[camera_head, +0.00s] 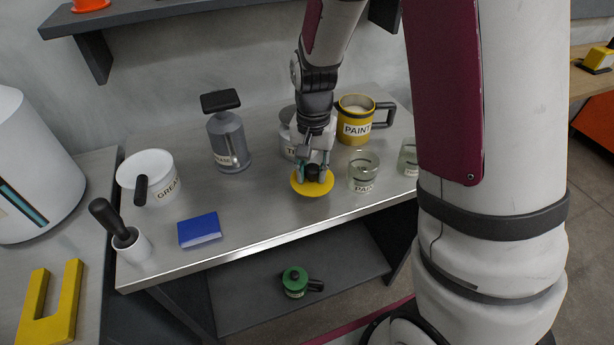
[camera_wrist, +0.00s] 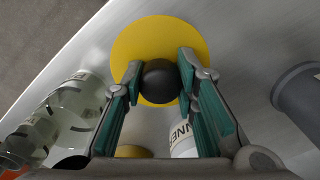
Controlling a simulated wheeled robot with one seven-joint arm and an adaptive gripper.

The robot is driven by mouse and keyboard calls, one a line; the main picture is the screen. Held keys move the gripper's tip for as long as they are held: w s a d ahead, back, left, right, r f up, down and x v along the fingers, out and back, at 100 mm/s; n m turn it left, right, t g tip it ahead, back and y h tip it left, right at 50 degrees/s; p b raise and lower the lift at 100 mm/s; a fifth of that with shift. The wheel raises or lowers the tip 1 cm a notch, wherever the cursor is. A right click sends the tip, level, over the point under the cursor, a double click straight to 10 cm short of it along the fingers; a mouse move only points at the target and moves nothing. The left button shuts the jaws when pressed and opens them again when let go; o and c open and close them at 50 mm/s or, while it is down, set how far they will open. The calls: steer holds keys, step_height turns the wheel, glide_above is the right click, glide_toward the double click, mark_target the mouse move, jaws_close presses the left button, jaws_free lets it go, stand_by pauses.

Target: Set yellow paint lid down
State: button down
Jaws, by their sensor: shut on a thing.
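The yellow paint lid (camera_head: 301,188) is a flat round disc with a dark ball knob. In the wrist view the lid (camera_wrist: 135,45) shows beyond my fingers, over the metal tabletop. My gripper (camera_head: 313,174) is shut on the black knob (camera_wrist: 161,80), one teal-padded finger on each side. I cannot tell whether the lid touches the table or hangs just above it. The yellow paint mug (camera_head: 353,128), labelled PAINT, stands open behind and to the right, with pale contents. The knob's top is partly hidden by my gripper in the head view.
A glass jar (camera_head: 364,172) stands close right of the lid, another (camera_head: 408,158) farther right. A white labelled container (camera_head: 287,137) stands behind my gripper. Tabletop between box and lid is clear.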

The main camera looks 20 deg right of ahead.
mark_target(307, 178)
steer(key=shift+w+a, duration=0.3)
steer(key=shift+w, duration=0.4)
steer(key=shift+f, duration=1.8)
steer(key=shift+f, duration=0.1)
steer(key=c, duration=1.3)
jaws_free()
